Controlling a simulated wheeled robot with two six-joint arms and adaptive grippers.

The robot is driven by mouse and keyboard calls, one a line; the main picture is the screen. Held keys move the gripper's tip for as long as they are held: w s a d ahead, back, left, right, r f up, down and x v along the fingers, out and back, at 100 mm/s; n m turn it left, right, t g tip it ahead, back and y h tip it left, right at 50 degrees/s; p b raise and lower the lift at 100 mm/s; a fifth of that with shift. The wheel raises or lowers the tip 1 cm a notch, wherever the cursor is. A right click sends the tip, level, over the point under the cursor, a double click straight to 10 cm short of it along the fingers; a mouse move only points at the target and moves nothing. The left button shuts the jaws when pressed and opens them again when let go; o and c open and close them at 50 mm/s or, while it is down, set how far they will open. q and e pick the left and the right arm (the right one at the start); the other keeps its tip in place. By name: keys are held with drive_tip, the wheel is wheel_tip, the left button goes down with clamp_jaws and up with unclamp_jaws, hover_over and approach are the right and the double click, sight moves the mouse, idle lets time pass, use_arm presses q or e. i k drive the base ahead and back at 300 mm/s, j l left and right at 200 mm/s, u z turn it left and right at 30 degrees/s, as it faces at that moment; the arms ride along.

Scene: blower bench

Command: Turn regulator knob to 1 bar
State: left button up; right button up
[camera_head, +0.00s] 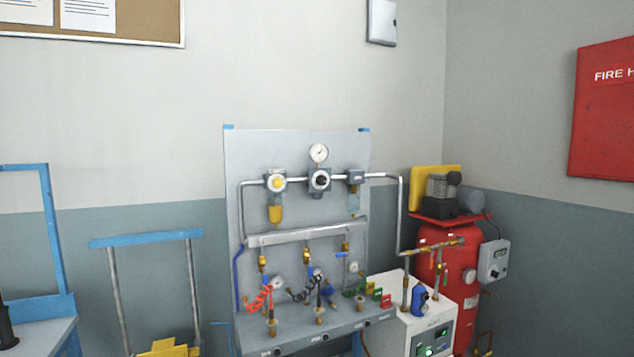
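Neither of my grippers shows in the head view.
A filter unit with a yellow bowl (275,213) hangs left of the regulator. Coiled hoses and valves fill the panel's (235,170) lower part. A red compressor tank (450,265) and a white cabinet (400,297) stand to the right. A blue-topped frame (146,239) stands left.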

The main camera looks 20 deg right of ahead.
sight(321, 180)
drive_tip(key=i+z, duration=0.2)
drive_tip(key=i, duration=0.35)
drive_tip(key=i+z, duration=0.25)
drive_tip(key=i, duration=0.3)
drive_tip(key=i+j+z, duration=0.2)
drive_tip(key=i, duration=0.3)
